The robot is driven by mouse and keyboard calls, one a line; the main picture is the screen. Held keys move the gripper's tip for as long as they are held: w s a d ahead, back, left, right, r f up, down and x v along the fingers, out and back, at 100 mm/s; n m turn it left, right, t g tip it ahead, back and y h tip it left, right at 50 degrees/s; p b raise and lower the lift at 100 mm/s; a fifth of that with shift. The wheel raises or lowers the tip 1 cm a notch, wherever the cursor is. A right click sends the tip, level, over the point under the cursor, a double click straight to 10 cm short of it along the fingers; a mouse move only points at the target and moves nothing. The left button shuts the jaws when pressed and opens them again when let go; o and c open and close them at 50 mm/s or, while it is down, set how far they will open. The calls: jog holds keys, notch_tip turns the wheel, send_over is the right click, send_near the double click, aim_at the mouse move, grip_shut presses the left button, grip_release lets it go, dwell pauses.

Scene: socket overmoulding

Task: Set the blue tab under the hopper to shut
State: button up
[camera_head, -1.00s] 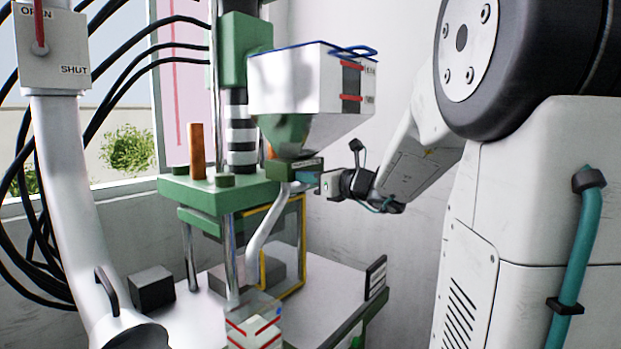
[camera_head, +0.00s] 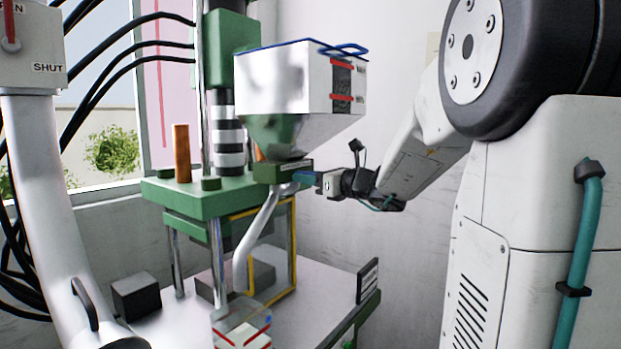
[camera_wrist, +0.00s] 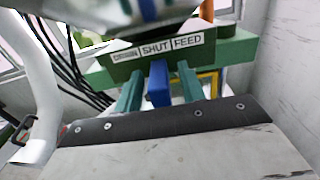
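The blue tab (camera_wrist: 158,84) sticks out from under the green block below the hopper (camera_head: 285,90). In the wrist view it sits below the word SHUT on the label strip (camera_wrist: 155,49), with FEED to its right and a less legible word to its left. In the head view the tab (camera_head: 305,178) shows small beside my gripper. My gripper (camera_wrist: 160,88) is open, with one teal finger on each side of the tab and a visible gap on the right. The gap on the left is narrow. How far the fingertips overlap the tab is hard to tell.
A green press frame (camera_head: 205,198) with an orange post stands left of the hopper. A curved pale tube (camera_head: 262,235) runs down below the block. A dark sign (camera_head: 368,281) stands on the table's right edge. Wall lies behind my arm.

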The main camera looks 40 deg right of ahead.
jog(key=v, duration=0.7)
jog(key=shift+s, duration=0.3)
jog(key=shift+d, duration=0.1)
jog(key=s+a+f+n+g+y, duration=0.1)
jog(key=s+a+f+n+g, duration=0.55)
jog(key=a+n, duration=0.2)
jog(key=s+a+f+n+g+y, duration=0.1)
jog(key=s+a+f+n+g, duration=0.45)
jog(key=a+f+n, duration=0.35)
jog(key=s+a+n+g+h, duration=0.2)
jog(key=s+n+h, duration=0.1)
jog(key=s+n, duration=0.3)
jog(key=s+a+f+n+g+h, duration=0.1)
jog(key=s+a+n+g+h, duration=0.1)
jog(key=s+n, duration=0.5)
jog(key=shift+a+f+n+h, duration=0.3)
jog(key=shift+a+n+h, duration=0.45)
jog(key=shift+n, duration=0.5)
